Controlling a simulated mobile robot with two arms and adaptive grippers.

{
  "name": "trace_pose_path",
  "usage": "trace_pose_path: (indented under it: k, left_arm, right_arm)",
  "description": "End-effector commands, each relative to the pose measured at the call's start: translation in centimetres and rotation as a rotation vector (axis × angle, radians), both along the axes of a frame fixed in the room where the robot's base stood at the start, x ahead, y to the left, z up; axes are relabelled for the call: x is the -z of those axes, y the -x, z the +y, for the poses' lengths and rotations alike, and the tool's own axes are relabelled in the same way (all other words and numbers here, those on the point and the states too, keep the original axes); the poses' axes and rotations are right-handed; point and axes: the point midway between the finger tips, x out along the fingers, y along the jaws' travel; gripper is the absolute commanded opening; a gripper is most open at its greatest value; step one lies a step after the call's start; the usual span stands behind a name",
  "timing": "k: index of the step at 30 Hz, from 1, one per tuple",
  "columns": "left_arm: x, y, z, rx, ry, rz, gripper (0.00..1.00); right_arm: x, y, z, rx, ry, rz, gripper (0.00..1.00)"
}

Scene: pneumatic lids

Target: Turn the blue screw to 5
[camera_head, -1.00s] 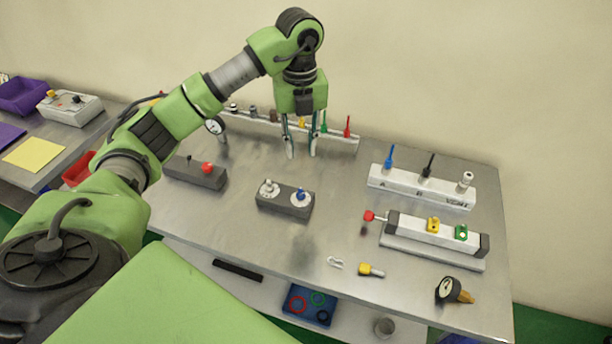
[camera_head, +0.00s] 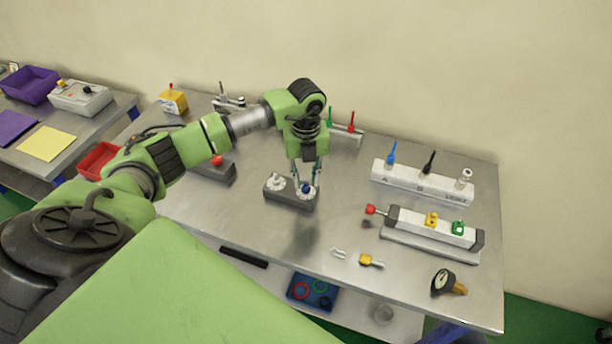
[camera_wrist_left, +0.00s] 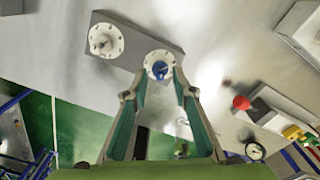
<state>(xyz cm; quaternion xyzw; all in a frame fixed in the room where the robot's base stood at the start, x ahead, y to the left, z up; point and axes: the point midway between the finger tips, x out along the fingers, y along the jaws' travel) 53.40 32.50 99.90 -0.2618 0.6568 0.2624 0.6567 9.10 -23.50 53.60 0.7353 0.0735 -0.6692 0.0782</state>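The blue screw (camera_head: 306,188) sits on a white dial at the right end of a dark grey block (camera_head: 290,200) on the metal table. A white screw (camera_head: 276,183) on its own dial is at the block's left end. My left gripper (camera_head: 305,184) points down over the blue screw. In the left wrist view the blue screw (camera_wrist_left: 159,69) lies between the far ends of the two fingers (camera_wrist_left: 160,88), which are apart. Whether they touch it cannot be told. The dial's numbers are too small to read. My right gripper is not in view.
A white rail (camera_head: 420,188) with blue, black and white fittings and a cylinder unit (camera_head: 432,229) with a red knob stand to the right. A gauge (camera_head: 446,283) and a yellow fitting (camera_head: 369,261) lie near the front. The table around the block is mostly clear.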

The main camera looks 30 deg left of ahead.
Motion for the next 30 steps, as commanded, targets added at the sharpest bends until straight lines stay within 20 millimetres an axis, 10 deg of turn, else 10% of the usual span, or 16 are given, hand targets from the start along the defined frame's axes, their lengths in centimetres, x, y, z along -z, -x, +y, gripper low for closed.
trace_pose_path:
  k: [5,30]
  left_arm:
    - [0.0,0.0,0.0,0.0,0.0,0.0,0.0]
    - [0.3,-0.1,0.0,0.318,0.0,-0.004,0.0]
  right_arm:
    - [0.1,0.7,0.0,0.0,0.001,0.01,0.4]
    - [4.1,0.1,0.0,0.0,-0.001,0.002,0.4]
